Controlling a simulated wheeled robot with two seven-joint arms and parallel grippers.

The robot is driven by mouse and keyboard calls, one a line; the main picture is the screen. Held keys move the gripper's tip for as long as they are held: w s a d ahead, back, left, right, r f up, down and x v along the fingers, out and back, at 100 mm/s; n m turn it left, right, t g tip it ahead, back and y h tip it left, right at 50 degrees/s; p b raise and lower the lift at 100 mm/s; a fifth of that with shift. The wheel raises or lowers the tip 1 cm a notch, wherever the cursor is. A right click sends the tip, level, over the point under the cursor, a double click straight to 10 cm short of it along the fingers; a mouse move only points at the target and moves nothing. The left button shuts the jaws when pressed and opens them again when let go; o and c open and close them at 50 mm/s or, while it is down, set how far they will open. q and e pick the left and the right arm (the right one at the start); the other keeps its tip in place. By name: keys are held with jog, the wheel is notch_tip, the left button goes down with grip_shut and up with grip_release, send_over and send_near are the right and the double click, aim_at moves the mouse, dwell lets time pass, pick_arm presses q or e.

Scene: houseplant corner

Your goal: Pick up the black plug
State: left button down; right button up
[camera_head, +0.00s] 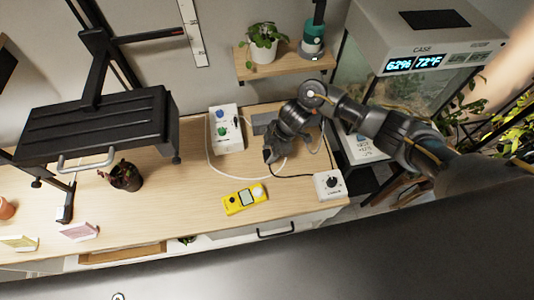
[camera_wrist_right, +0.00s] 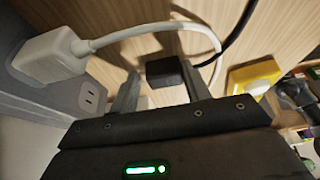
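The black plug (camera_wrist_right: 165,72) is a small dark block on a black cord, over the wood tabletop in the right wrist view. My right gripper (camera_wrist_right: 160,72) has its two grey fingers apart, one on each side of the plug. A narrow gap shows at the left finger; the right finger is very close to the plug, and I cannot tell if it touches. In the head view my right gripper (camera_head: 269,156) points down at the tabletop and mostly hides the plug. My left gripper is not in view.
A grey power strip (camera_wrist_right: 88,98) with a white plug (camera_wrist_right: 48,58) and its white cord lies beside the gripper. A yellow meter (camera_head: 245,200), a white dial box (camera_head: 329,185) and a white box with knobs (camera_head: 226,130) stand nearby.

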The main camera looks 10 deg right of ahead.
aim_at(264, 153)
jog(key=shift+c, duration=0.4)
jog(key=shift+r, duration=0.45)
notch_tip(264, 153, up, 2)
jog(key=shift+w+r, duration=0.1)
jog(key=shift+r, duration=0.15)
jog(key=s+a+r+p, duration=0.1)
jog(key=s+r, duration=0.4)
jog(key=s, duration=0.2)
jog(key=s+a+r+p, duration=0.1)
jog(key=s+a+r, duration=0.1)
jog(key=s+r, duration=0.4)
jog(key=w+d+r+m+t+b, duration=0.1)
jog(key=w+d+r+m+b, duration=0.2)
jog(key=d, duration=0.5)
jog(key=w+d+r+m+t+b, duration=0.1)
jog(key=w+d+r+m+b, duration=0.2)
jog(key=d, duration=0.4)
jog(key=shift+w+d+r+m+t+h+b, duration=0.35)
jog(key=shift+w+r+m, duration=0.25)
jog(key=shift+w, duration=0.5)
